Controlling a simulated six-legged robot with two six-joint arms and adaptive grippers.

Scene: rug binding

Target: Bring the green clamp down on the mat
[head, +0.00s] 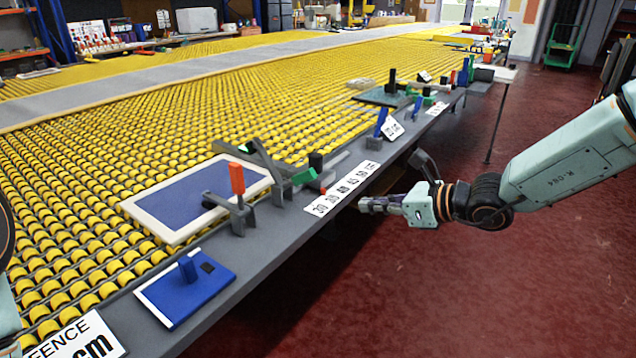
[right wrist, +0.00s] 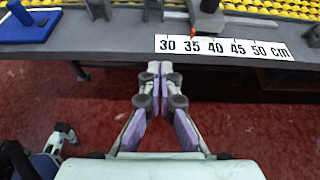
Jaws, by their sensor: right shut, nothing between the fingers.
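The green clamp has a green handle (head: 304,176) lying low toward the table edge and a grey arm (head: 258,155) that slants up, apparently raised over the mat's right corner. The blue mat (head: 190,205) has a pale border and lies on the rollers by the table edge. A second clamp with an upright orange handle (head: 237,179) has its arm low over the mat. My right gripper (head: 364,204) is shut and empty, off the table's front edge, right of the green handle. Its fingertips meet in the right wrist view (right wrist: 153,72). My left gripper is out of view.
A smaller blue board (head: 186,290) with a blue block lies nearer. More clamps and a dark green mat (head: 384,97) are farther along.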

